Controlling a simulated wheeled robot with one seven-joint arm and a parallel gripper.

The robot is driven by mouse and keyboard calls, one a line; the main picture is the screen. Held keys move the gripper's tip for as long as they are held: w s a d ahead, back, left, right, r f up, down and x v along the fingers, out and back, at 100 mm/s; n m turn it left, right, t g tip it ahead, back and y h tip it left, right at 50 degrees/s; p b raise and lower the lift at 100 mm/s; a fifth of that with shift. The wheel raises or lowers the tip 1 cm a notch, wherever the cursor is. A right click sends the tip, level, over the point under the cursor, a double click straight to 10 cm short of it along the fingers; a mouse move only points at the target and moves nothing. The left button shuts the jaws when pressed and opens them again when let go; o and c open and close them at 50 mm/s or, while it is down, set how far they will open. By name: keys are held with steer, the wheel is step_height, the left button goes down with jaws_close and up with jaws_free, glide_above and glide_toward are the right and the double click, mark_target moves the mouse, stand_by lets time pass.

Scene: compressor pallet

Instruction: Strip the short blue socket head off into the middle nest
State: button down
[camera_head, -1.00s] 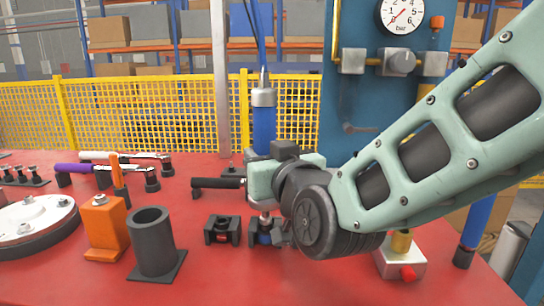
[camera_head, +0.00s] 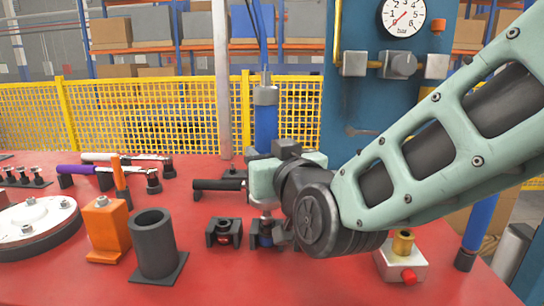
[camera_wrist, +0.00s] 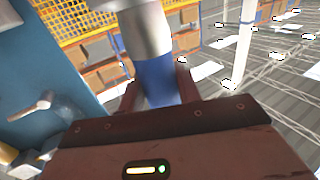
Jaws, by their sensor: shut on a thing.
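My gripper (camera_head: 262,180) is shut on an upright blue tool with a grey collar (camera_head: 265,125), which hangs from a blue cable. In the wrist view the tool (camera_wrist: 156,78) stands between the fingers. Below the gripper, a silvery shaft end (camera_head: 265,213) reaches down to a blue part, the short blue socket head (camera_head: 265,234), at the middle nest (camera_head: 265,246). I cannot tell whether the head is still joined to the shaft.
A dark tube stand (camera_head: 155,243) and an orange block (camera_head: 106,228) stand left of the nests. A black bar (camera_head: 217,184) lies behind them, partly hidden by my gripper. A brass fitting on a box with a red knob (camera_head: 402,258) stands right, below my arm.

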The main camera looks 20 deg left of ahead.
mark_target(271, 128)
steer(key=shift+r, duration=0.2)
steer(key=shift+r+p, duration=1.7)
steer(key=shift+r, duration=0.65)
